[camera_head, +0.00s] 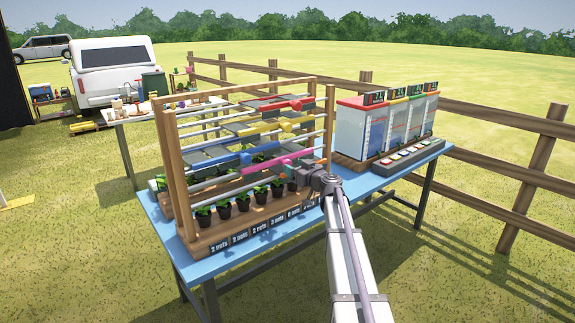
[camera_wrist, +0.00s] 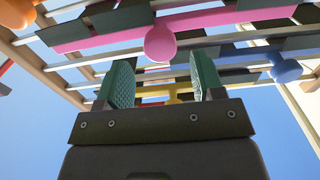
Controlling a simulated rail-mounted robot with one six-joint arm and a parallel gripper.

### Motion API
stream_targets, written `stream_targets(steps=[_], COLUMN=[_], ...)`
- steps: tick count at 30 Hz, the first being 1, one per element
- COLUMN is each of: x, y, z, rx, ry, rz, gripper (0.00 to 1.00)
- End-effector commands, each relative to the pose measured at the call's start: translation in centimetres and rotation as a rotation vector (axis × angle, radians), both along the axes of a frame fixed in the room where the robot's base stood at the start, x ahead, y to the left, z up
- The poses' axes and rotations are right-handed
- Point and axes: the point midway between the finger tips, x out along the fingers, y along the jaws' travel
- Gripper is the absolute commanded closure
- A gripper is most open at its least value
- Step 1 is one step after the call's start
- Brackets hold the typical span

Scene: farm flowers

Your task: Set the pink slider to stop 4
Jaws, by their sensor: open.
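The pink slider (camera_head: 285,160) is a long pink bar on a low rail of the wooden frame (camera_head: 172,165), slanting up to the right. In the wrist view its round pink knob (camera_wrist: 160,43) hangs from the pink bar. My gripper (camera_head: 312,176) is at the right part of the frame, close to the pink slider's right end. In the wrist view my gripper (camera_wrist: 160,60) is open, its green-padded fingers on either side of the knob in the picture. I cannot tell whether the knob lies between the fingertips or just beyond them. No stop number is readable.
Red (camera_head: 298,104), yellow (camera_head: 285,126) and blue (camera_head: 245,157) sliders sit on other rails. In the wrist view a blue knob (camera_wrist: 284,69) is to the right. Potted plants (camera_head: 223,209) stand below. A box unit (camera_head: 365,130) and button panel (camera_head: 402,158) share the blue table (camera_head: 225,262).

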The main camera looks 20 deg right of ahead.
Motion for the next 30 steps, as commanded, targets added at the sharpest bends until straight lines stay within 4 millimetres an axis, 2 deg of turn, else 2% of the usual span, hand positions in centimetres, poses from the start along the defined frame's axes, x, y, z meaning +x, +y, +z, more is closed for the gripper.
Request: stream_targets(steps=[1, 6, 16, 30], x=[1.4, 4.0, 4.6, 4.5], y=[0.2, 0.9, 1.2, 1.1], z=[0.0, 0.0, 0.0, 0.0], rx=[0.0, 0.0, 0.001, 0.001], ry=[0.0, 0.0, 0.0, 0.0], rz=[0.003, 0.002, 0.001, 0.001], gripper=[0.38, 0.38, 0.39, 0.84])
